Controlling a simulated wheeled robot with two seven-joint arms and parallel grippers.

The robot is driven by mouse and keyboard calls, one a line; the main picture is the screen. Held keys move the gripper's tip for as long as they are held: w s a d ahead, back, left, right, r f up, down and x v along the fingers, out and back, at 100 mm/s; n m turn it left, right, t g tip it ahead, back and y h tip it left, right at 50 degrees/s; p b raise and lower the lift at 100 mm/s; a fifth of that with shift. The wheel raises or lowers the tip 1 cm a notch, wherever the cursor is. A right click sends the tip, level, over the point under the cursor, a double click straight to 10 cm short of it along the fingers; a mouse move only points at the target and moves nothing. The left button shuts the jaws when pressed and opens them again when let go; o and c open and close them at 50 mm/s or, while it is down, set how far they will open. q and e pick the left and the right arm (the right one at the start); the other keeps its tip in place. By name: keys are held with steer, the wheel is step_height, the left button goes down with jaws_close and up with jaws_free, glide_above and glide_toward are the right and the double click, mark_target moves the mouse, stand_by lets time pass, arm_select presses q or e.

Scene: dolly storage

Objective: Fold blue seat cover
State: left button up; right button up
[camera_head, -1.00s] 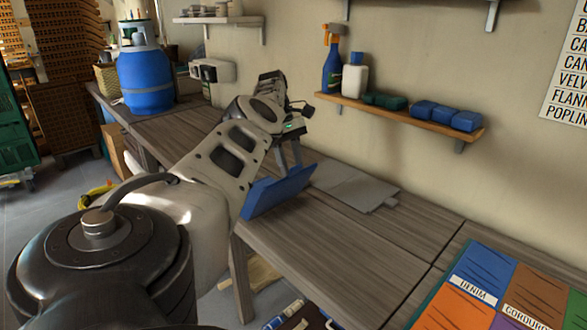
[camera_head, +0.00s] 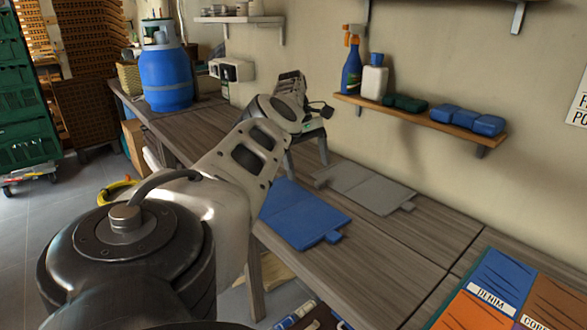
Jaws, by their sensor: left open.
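The blue seat cover (camera_head: 303,214) lies flat on the wooden workbench, with a small tab at its near right corner. Its left side is partly hidden behind my left arm. My left gripper (camera_head: 307,158) is open above the bench, just beyond the cover's far edge. Its fingers point down and appear apart from the cover. I cannot see anything between them. My right gripper is not in view.
A grey cover (camera_head: 368,188) with tabs lies on the workbench (camera_head: 392,262) to the right. A blue gas cylinder (camera_head: 165,80) stands at the far end. Fabric sample boards (camera_head: 498,280) are at the near right. A wall shelf (camera_head: 420,120) holds bottles and rolled cloths.

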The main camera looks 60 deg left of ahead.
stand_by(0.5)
steer(key=p, duration=0.3)
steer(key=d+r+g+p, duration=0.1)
steer(key=p, duration=0.3)
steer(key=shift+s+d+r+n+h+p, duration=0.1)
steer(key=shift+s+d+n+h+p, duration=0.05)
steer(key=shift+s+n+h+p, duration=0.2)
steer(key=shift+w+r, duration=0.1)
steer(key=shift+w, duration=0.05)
